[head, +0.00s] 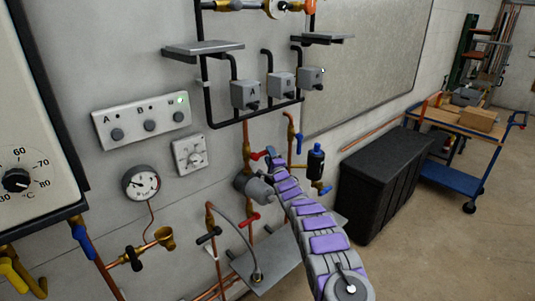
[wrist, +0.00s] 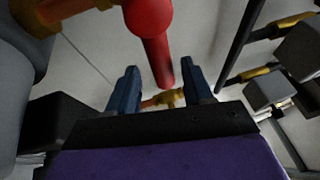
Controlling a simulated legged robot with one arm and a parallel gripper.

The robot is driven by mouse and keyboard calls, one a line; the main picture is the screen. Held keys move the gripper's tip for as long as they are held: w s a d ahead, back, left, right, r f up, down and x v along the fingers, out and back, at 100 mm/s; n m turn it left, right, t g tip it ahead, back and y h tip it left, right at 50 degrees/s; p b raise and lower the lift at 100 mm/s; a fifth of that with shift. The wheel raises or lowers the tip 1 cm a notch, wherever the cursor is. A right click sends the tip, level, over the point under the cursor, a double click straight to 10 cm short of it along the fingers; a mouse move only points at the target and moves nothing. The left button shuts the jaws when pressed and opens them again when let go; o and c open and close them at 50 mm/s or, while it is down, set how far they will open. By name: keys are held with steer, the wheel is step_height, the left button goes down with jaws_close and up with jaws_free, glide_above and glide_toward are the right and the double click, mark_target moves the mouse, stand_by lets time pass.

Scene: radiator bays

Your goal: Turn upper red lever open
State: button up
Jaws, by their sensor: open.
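The upper red lever (head: 258,155) sits on a copper pipe below the grey boxes, close to my gripper (head: 271,155) in the head view. In the wrist view a red lever (wrist: 155,45), apparently this one, comes down from a red hub at the top. Its end shows in the gap between the two blue fingers of my gripper (wrist: 162,70). The fingers stand apart on either side of it, with visible space at both sides. I cannot tell how deep the lever sits between them. A lower red lever (head: 250,219) is on a pipe below.
A round grey fitting (head: 252,186) is just left of my arm. A blue-handled valve (head: 299,138) and a dark blue cylinder (head: 316,161) are to the right. A metal shelf (head: 265,262) juts out below. A black chest (head: 385,180) stands at the right.

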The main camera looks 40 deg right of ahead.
steer(key=shift+w+r, duration=0.15)
steer(key=shift+w, duration=0.6)
steer(key=shift+w+d+r, duration=0.15)
steer(key=shift+w+d, duration=0.1)
steer(key=shift+w, duration=0.15)
steer(key=shift+w+d, duration=0.2)
steer(key=shift+d, duration=0.05)
steer(key=shift+c, duration=0.4)
steer(key=c, duration=0.4)
jaws_close()
steer(key=shift+a, duration=0.1)
